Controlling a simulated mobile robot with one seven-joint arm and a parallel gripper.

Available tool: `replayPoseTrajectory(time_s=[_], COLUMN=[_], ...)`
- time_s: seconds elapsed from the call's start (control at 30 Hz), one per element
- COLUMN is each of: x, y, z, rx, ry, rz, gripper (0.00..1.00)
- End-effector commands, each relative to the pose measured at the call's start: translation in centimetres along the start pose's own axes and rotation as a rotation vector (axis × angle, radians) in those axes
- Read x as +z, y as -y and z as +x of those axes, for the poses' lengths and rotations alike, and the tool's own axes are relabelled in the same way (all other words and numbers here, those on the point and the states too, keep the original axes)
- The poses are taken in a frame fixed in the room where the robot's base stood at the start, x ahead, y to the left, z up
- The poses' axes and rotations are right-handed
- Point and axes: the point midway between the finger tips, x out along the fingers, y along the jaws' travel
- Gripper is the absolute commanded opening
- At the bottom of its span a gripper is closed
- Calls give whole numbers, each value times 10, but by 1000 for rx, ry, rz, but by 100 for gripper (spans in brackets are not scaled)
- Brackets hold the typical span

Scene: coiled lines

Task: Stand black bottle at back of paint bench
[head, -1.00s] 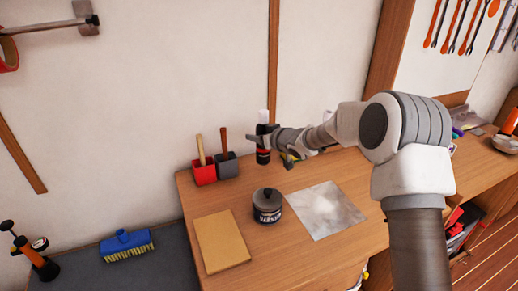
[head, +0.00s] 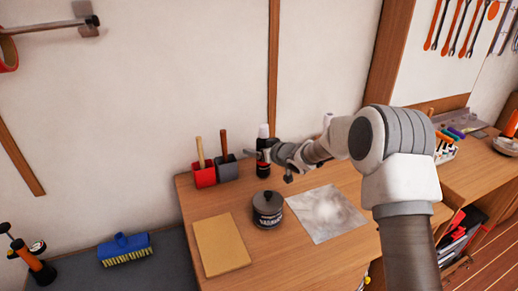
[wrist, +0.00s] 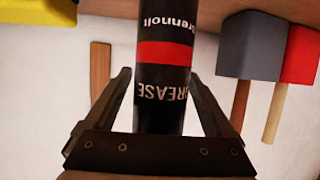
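The black bottle (head: 263,168), with a light cap and a red band, is upright at the back of the paint bench (head: 300,262). My gripper (head: 262,155) is around its upper part, coming from the right. In the wrist view the bottle (wrist: 163,90) appears upside down with "GREASE" lettering, and the fingertips (wrist: 162,75) press close on both its sides. The gripper looks shut on it. The bottle's base is out of the wrist view; in the head view it is at bench level, but I cannot tell whether it touches.
Red (head: 203,175) and grey (head: 227,168) holders with wooden handles stand just left of the bottle. A dark varnish tin (head: 267,209), a tan board (head: 221,243) and a grey sheet (head: 326,212) lie nearer. The wall (head: 180,90) is close behind.

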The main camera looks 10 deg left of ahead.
Motion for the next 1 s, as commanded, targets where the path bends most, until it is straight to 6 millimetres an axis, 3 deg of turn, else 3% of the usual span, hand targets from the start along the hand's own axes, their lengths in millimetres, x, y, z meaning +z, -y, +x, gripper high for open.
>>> replayPoseTrajectory(time_s=[0.23,0.33,0.8,1.0], x=[-6,-4,-4,-4], y=[0,-1,-1,0], z=[-3,-13,-97,-118], rx=[0,1,2,1], ry=[0,0,-1,0], rz=[-1,0,0,0], gripper=[89,89,89,89])
